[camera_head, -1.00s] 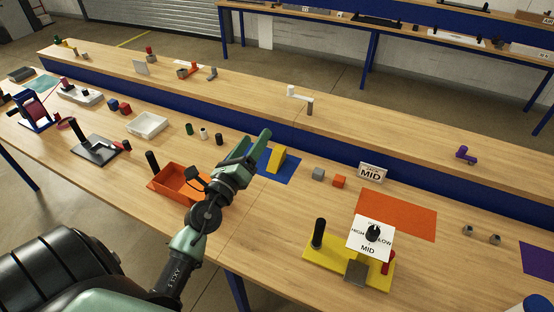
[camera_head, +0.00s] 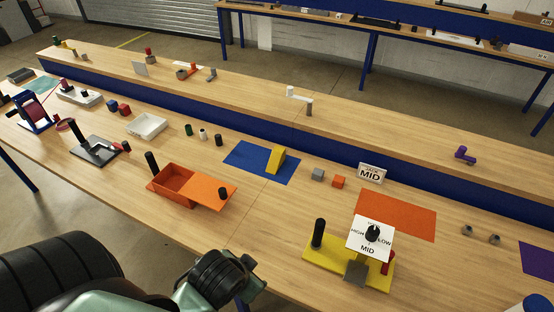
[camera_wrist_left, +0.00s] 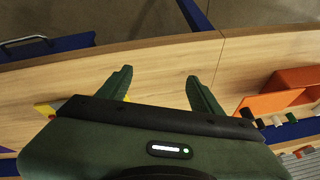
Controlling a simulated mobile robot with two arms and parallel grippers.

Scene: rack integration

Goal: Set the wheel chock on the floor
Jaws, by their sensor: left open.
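The yellow wedge-shaped chock (camera_head: 276,160) sits on the blue mat (camera_head: 250,162) on the near workbench, with nothing touching it from above. My left arm is low at the bottom of the head view, and its fingers are not visible there. In the left wrist view my left gripper (camera_wrist_left: 157,80) is open, with nothing between its two green fingers, over the bench near its edge. The chock cannot be made out in the left wrist view. The floor (camera_wrist_left: 150,18) shows beyond the bench edge in that view. My right gripper is not in view.
An orange box (camera_head: 158,187) with a slid-aside lid stands left of the mat. A yellow base with a dial panel (camera_head: 318,256) stands at the right. Grey and orange cubes (camera_head: 338,182) lie beside the mat. The bench between box and dial is clear.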

